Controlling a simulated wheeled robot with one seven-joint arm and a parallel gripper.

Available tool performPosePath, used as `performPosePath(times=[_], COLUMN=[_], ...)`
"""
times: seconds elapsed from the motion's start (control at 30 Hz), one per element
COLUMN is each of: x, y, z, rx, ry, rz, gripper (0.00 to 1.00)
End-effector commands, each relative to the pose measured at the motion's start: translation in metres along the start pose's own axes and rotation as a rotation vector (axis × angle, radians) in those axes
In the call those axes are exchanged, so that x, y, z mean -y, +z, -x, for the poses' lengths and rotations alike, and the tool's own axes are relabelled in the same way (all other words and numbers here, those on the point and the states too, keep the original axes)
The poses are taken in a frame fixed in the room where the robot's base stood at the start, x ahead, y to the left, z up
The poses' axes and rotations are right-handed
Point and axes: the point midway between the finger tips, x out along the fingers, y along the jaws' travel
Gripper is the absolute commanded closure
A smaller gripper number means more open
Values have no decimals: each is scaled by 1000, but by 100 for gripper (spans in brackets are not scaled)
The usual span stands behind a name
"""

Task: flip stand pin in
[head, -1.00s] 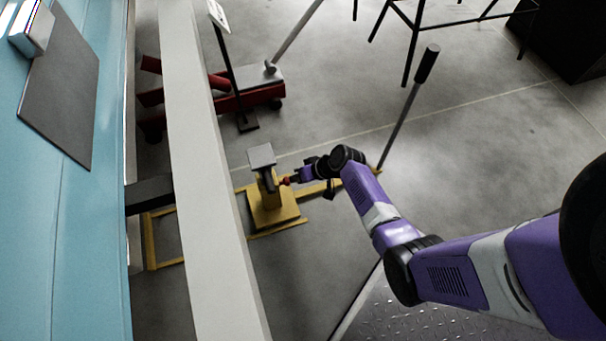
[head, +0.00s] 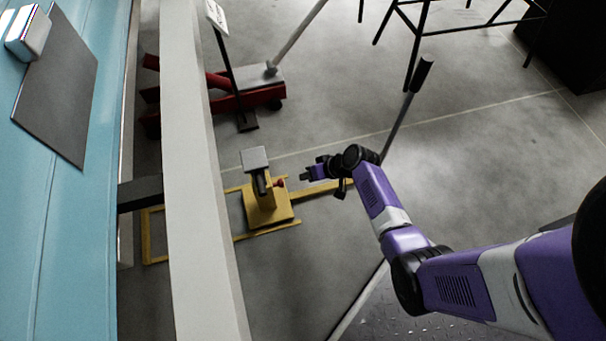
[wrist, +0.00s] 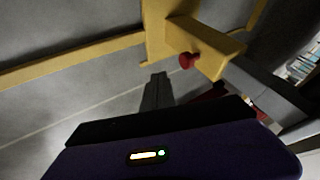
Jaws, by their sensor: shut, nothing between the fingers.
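The yellow stand (head: 266,207) stands on the floor below the white beam, with a grey pad on top. Its red-knobbed pin (head: 279,183) sticks out of the right side of its post. In the wrist view the red pin (wrist: 188,60) shows against the yellow post (wrist: 215,50). My gripper (head: 304,176) is shut and empty, a short gap to the right of the red knob and not touching it. In the wrist view its shut fingers (wrist: 157,88) point up the picture, left of and below the knob.
A red floor jack (head: 245,97) stands behind the stand. A long black-gripped lever (head: 408,105) rises behind my arm. The white beam (head: 195,170) and the blue camper wall (head: 60,200) lie to the left. Yellow base bars (head: 325,188) run along the floor. Open floor lies at right.

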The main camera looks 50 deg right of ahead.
Motion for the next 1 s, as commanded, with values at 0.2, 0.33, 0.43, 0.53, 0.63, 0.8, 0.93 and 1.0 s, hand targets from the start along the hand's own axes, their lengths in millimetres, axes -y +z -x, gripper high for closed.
performPosePath(times=[0.2, 0.33, 0.43, 0.53, 0.63, 0.8, 0.93, 1.0], x=[2, 2, 1, 0, 0, 0, 0, 0], y=[-2, -1, -1, 0, 0, 0, 0, 0], z=[38, 56, 65, 69, 70, 70, 70, 70], rx=[-1, 0, -1, 0, 1, 0, 0, 0], ry=[0, 0, 0, 0, 0, 0, 0, 0], rz=[-1, -1, 0, 0, 0, 0, 0, 0], gripper=[100, 100, 100, 100, 100, 100, 100, 100])
